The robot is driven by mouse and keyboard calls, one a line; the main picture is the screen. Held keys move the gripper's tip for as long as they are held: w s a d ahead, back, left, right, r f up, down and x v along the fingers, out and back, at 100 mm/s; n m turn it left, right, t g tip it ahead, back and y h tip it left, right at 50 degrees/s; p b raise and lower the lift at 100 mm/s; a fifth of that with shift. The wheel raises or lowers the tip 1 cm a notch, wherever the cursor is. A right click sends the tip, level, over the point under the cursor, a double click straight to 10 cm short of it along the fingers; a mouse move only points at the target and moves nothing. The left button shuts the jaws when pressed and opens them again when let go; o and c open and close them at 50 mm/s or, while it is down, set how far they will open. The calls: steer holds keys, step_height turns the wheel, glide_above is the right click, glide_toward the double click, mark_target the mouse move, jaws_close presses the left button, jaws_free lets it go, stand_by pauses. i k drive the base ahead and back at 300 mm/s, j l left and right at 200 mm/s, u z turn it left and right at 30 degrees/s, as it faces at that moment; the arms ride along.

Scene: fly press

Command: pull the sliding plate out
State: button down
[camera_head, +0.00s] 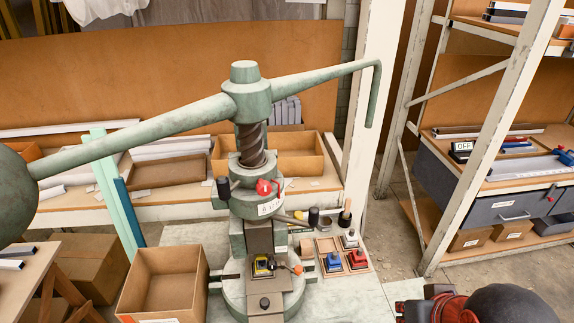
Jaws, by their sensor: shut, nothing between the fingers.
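A pale green fly press (250,185) stands on the grey table, with a threaded screw and a long arm across its top. At its foot is a brown-grey plate (266,312) with a small dark knob (264,302) on it, which looks like the sliding plate. A yellow and black piece (262,267) sits at the plate's rear, under the ram. An orange-tipped lever (298,269) is beside it. How far the plate is out is hard to tell. A black and red part of my arm shows at the bottom right, clear of the press. My fingertips are not visible.
An open cardboard box (164,285) stands left of the press. A wooden tray (345,255) with blue and red pieces lies to the right. The press arm (320,77) spans high above the table. A shelf rack (490,120) stands at the right.

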mark_target(264, 295)
steer(key=j+u, duration=0.2)
steer(key=u, duration=0.8)
